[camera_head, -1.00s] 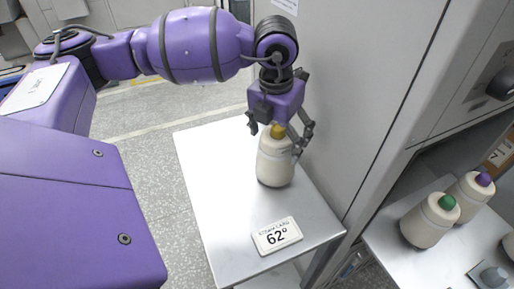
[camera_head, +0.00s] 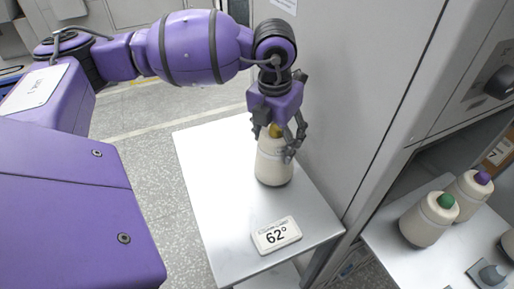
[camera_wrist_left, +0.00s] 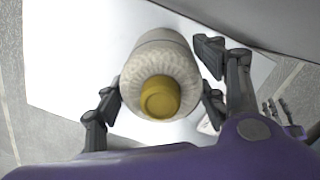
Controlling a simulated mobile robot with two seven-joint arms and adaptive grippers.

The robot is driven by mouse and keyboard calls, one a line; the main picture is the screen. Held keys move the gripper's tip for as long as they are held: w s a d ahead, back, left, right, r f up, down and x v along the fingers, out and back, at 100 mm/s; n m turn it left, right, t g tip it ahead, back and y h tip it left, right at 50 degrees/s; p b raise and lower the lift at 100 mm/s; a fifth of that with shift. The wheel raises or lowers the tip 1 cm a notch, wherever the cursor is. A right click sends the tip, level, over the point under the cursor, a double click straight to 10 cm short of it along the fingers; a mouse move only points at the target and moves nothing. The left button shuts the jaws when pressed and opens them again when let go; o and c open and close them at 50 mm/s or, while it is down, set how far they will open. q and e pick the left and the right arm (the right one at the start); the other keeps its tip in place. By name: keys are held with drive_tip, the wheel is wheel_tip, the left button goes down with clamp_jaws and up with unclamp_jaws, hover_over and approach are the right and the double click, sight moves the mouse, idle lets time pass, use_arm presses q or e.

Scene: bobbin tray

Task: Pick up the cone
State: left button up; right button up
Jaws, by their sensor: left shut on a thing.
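The cone (camera_head: 272,170) is cream-coloured with a yellow top and stands upright on a small white table (camera_head: 208,185). My left gripper (camera_head: 275,143) comes down over it from above, with its fingers on either side of the upper body. The gripper is shut on the cone. The cone's base appears to rest on the table.
A grey cabinet wall (camera_head: 350,90) stands close on the right. Beyond it, a shelf holds a green-topped cone (camera_head: 428,222) and a purple-topped cone (camera_head: 468,195). The table's left side is clear.

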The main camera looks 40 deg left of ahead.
use_arm(q)
wheel_tip(320, 180, up, 10)
drive_tip(key=shift+r, duration=0.1)
use_arm(e)
drive_tip(key=shift+s+f, duration=0.1)
drive_tip(key=shift+f, duration=0.1)
idle(0.4)
use_arm(q)
drive_tip(key=shift+r, duration=0.4)
wheel_tip(320, 180, up, 19)
drive_tip(key=p, duration=0.9)
use_arm(e)
drive_tip(key=w+a+r+t, duration=0.1)
drive_tip(key=w+r, duration=0.3)
drive_tip(key=r, duration=0.5)
drive_tip(key=shift+a+r, duration=0.25)
drive_tip(key=shift+r, duration=0.15)
